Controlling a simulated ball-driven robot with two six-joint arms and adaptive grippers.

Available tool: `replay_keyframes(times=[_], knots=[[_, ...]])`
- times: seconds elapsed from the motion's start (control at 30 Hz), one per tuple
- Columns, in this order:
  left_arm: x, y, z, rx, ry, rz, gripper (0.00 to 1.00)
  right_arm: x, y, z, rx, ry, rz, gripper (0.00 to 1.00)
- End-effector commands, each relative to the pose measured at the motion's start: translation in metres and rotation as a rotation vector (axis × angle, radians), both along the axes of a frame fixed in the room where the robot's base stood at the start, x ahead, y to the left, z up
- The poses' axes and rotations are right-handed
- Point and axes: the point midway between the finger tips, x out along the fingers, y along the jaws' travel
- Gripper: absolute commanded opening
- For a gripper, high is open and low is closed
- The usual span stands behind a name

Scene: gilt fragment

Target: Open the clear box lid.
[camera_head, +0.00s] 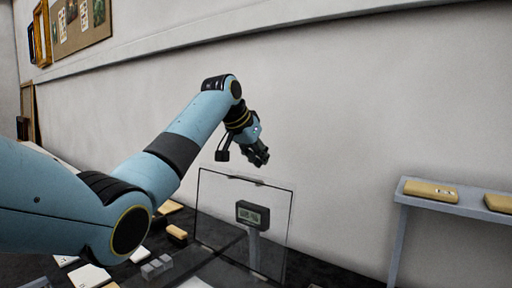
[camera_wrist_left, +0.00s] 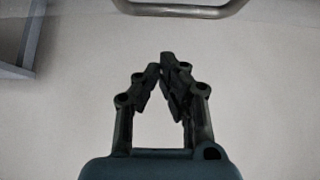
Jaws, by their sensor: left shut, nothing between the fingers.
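A clear pane with thin dark edges, which looks like the box lid (camera_head: 218,212), stands roughly upright in the head view. A dark strip like a handle runs along its top edge. My left gripper (camera_head: 262,157) is just above that top edge, apart from it as far as I can tell. In the left wrist view the fingers of my left gripper (camera_wrist_left: 160,72) meet at the tips with nothing between them. A curved metal handle (camera_wrist_left: 185,11) crosses the top of that view, beyond the fingertips. My right gripper is not in view.
A small display (camera_head: 253,215) on a post shows through the pane. Several small blocks and papers lie on the dark table at lower left. A grey shelf (camera_head: 455,207) with tan items stands at right. A pale wall (camera_head: 370,130) fills the back.

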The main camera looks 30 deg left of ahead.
Motion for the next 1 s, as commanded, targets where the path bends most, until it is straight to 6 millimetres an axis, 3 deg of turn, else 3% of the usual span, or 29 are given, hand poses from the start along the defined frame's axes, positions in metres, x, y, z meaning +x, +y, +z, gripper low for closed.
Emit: replay_keyframes(times=[0.27, 0.6, 1.0], knots=[[0.029, -0.006, -0.034, -0.001, 0.001, -0.001, 0.00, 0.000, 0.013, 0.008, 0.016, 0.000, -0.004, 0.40], [-0.008, 0.001, -0.033, 0.001, -0.001, 0.000, 0.00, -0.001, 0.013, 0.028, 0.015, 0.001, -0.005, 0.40], [-0.012, 0.001, -0.034, 0.000, -0.001, -0.001, 0.00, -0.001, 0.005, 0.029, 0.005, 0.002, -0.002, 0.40]])
